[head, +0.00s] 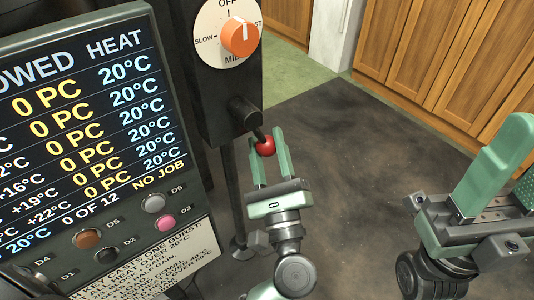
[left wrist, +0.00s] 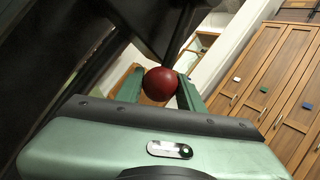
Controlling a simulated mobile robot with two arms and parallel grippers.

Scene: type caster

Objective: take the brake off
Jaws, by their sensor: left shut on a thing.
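The brake lever is a short dark arm (head: 257,132) that comes out of a black round hub (head: 243,112) on the dark post and ends in a red ball knob (head: 266,147). My left gripper (head: 265,136) is shut on the red knob, with one green finger on each side of it. In the left wrist view the red knob (left wrist: 161,83) sits between the fingertips. My right gripper (head: 508,165) is at the right edge, away from the lever; its fingers look apart with nothing between them, and part of it is cut off.
An orange dial (head: 240,37) marked OFF, SLOW, MID sits above the lever. A display panel (head: 85,110) with several coloured buttons stands close on the left. Wooden cabinets (head: 440,60) line the back. The dark floor mat (head: 350,170) between the grippers is clear.

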